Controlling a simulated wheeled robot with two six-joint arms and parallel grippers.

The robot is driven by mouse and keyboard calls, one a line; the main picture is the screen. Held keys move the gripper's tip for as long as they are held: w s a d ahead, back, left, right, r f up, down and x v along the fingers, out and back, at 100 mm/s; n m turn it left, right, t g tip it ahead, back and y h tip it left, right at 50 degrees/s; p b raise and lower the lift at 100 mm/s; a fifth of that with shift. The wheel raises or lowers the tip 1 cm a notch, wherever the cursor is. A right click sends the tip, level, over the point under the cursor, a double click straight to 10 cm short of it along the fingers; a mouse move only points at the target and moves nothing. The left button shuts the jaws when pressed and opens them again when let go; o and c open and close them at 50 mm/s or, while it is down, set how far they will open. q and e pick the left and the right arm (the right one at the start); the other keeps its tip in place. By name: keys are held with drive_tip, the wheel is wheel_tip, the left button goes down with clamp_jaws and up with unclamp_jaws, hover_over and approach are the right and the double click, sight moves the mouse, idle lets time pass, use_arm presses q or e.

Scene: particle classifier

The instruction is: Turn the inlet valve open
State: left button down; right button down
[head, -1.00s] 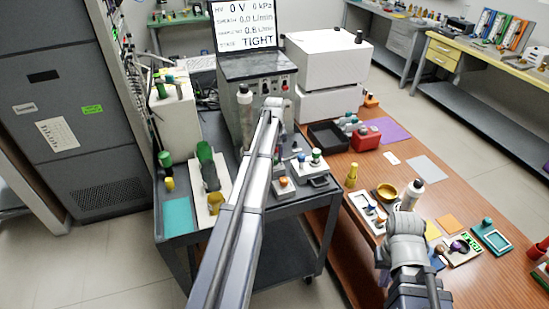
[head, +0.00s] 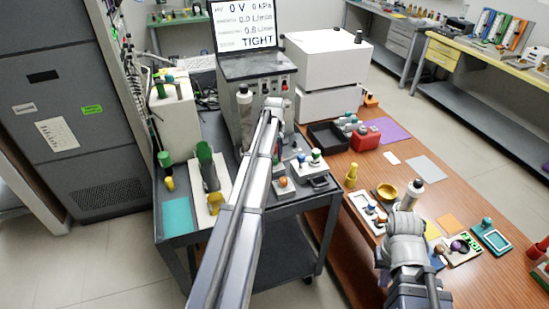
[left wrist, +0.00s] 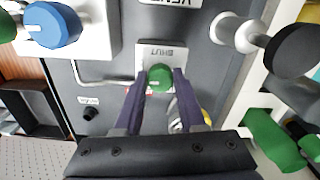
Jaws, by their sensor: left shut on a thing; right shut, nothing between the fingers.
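In the left wrist view a round green knob (left wrist: 159,74) sits on a pale plate (left wrist: 150,51) marked SHUT, on a grey panel; I take it for the inlet valve. The two dark fingers of my left gripper (left wrist: 161,82) are on either side of the knob, shut on it. In the head view my left arm reaches to the grey cart, and its own links hide the fingers and the knob. My right arm shows over the brown bench, but its gripper fingers are not visible.
The screen (head: 245,27) reads 0 V, 0 kPa and TIGHT. In the left wrist view a blue knob (left wrist: 52,25), a black knob (left wrist: 292,50) and a green cylinder (left wrist: 271,140) stand around the gripper. A white box (head: 327,55) stands behind the cart.

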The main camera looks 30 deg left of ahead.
sight(275, 159)
use_arm(q)
drive_tip(key=c, duration=0.5)
unclamp_jaws()
wheel_tip(275, 159, up, 8)
drive_tip(key=p, duration=0.8)
drive_tip(key=shift+f, duration=0.1)
